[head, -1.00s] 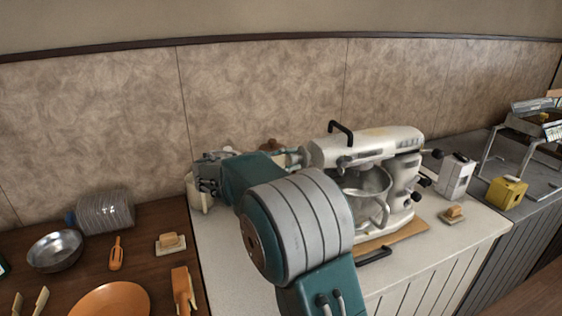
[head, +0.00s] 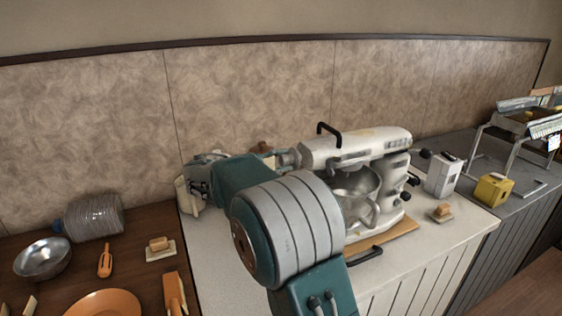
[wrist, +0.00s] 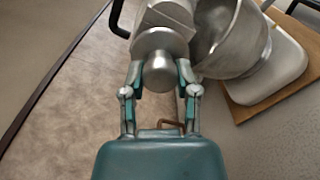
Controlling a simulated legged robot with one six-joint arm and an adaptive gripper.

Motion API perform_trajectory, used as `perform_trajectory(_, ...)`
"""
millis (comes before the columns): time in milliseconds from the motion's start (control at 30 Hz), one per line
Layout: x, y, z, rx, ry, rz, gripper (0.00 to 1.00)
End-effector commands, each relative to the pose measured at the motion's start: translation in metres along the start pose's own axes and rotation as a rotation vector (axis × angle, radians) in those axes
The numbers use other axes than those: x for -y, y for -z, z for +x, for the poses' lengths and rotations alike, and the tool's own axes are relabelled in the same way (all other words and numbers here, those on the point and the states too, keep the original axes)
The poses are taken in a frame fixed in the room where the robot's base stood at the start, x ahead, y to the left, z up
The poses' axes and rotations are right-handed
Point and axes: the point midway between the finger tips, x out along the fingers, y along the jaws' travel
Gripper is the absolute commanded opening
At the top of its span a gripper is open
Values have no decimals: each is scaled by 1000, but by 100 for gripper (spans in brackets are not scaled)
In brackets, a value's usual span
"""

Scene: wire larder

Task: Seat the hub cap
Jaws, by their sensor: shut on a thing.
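The white stand mixer (head: 365,146) stands on the pale counter with its silver bowl (head: 357,188) under the head. In the wrist view the bowl (wrist: 228,45) is at upper right. The hub cap (wrist: 159,73), a round silver piece, is between my gripper's fingertips (wrist: 160,78), one on each side, and my gripper is shut on it. The cap lies directly before the silver front end of the mixer head (wrist: 165,14). I cannot tell whether it is fully seated. In the head view my arm hides most of my gripper.
A wooden board (head: 390,242) lies under the mixer. A metal bowl (head: 42,258) and orange utensils are on the brown counter at left. The wall is close behind.

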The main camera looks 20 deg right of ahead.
Motion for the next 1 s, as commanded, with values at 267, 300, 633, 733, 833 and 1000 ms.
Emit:
perform_trajectory(267, 0, 0, 1, 0, 0, 0, 0)
perform_trajectory(300, 0, 0, 1, 0, 0, 0, 0)
perform_trajectory(633, 0, 0, 8, 0, -1, 0, 0)
perform_trajectory(733, 0, 0, 10, 0, 0, 0, 0)
perform_trajectory(833, 0, 0, 13, 1, 0, 1, 0)
perform_trajectory(1000, 0, 0, 16, 1, 0, 1, 0)
